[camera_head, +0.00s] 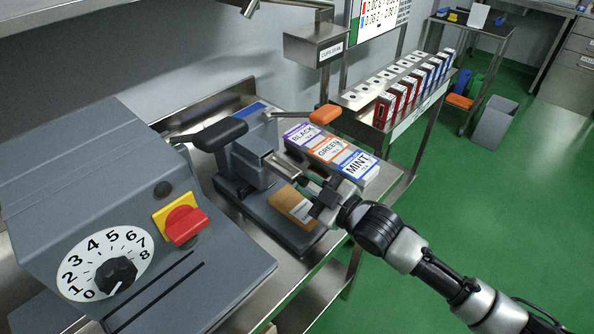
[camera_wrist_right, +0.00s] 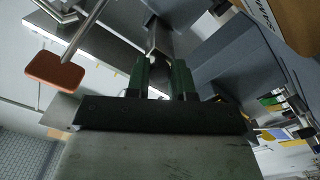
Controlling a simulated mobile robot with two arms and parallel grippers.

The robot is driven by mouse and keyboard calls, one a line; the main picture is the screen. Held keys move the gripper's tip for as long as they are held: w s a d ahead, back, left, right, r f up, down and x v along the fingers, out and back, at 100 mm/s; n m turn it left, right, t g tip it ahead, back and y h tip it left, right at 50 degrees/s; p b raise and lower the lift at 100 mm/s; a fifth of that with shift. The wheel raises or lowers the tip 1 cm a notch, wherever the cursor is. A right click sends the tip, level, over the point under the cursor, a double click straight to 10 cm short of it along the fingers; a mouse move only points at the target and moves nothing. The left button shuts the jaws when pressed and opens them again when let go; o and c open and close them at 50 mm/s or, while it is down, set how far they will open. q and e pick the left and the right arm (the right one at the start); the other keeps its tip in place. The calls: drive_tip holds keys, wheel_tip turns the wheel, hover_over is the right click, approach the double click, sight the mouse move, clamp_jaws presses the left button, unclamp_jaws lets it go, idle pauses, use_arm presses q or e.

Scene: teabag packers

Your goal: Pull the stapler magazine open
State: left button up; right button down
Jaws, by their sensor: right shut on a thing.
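The stapler (camera_head: 258,165) is a grey bench unit with a black padded lever (camera_head: 220,134), standing on a dark base on the metal bench. Its metal magazine (camera_head: 284,168) sticks out of the front toward my right gripper (camera_head: 308,184). In the right wrist view, the green fingers of that gripper (camera_wrist_right: 162,75) stand on either side of the metal magazine end (camera_wrist_right: 160,40), shut on it. The exact contact is partly hidden by the fingers in the head view. My left gripper is not in view.
A brown packet (camera_head: 292,205) lies on the stapler base below my gripper. An orange-handled lever (camera_head: 326,117) is close by. A grey dial machine (camera_head: 110,220) fills the left. Green floor is free at right.

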drive_tip(key=shift+w+a+f, duration=0.1)
drive_tip(key=shift+a, duration=0.05)
drive_tip(key=c, duration=1.1)
unclamp_jaws()
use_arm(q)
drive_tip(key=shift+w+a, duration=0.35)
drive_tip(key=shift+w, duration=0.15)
use_arm(e)
drive_tip(key=shift+o, duration=0.7)
use_arm(q)
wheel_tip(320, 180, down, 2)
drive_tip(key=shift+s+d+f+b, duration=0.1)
drive_tip(key=shift+b, duration=1)
use_arm(e)
drive_tip(key=v, duration=1.1)
